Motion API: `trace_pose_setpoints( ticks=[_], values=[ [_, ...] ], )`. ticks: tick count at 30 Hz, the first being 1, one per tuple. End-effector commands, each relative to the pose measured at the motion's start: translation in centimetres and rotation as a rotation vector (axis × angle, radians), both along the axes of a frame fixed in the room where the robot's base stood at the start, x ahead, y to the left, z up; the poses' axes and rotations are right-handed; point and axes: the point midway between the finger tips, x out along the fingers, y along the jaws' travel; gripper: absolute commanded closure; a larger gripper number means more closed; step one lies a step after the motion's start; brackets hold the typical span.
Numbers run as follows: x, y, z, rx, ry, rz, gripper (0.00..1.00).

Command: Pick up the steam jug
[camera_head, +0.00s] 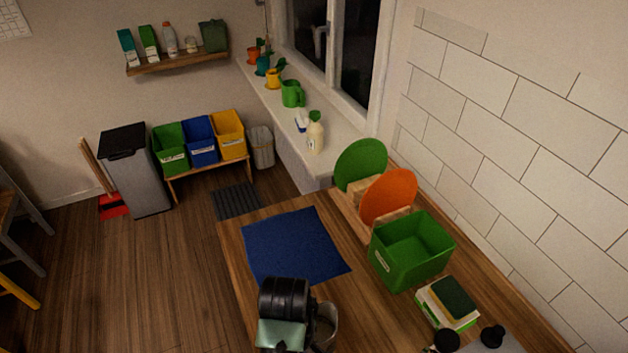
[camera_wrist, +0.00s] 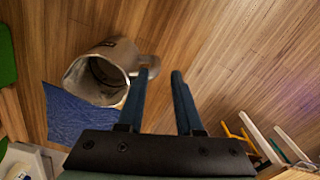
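The steam jug (camera_wrist: 118,52) is a grey metal jug in the upper left of the wrist view, its open mouth facing lower left and its handle (camera_wrist: 151,64) on the right. My gripper (camera_wrist: 161,74) is open, its two dark blue fingers apart. The handle's end shows at the left fingertip and partly across the gap; I cannot tell if they touch. Nothing is gripped. In the head view my wrist covers most of that spot, and a grey curved part (camera_head: 329,318) beside it seems to be the jug.
A blue mat (camera_head: 295,245) lies on the wooden counter (camera_head: 232,250). The mat is clear.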

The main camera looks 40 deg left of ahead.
Motion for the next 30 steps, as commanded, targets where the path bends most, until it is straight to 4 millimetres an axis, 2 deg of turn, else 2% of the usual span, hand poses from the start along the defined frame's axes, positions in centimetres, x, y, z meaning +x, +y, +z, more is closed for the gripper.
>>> trace_pose_setpoints(
  ticks=[4,13,21,30],
  values=[
    [0.0,0.0,-2.2,-0.001,0.000,0.000,0.65],
    [0.2,0.0,-4.2,0.000,-0.002,-0.001,0.65],
    [0.4,0.0,-7.6,0.001,-0.002,0.000,0.65],
    [0.4,0.0,-8.4,0.003,-0.005,-0.001,0.65]
  ],
)
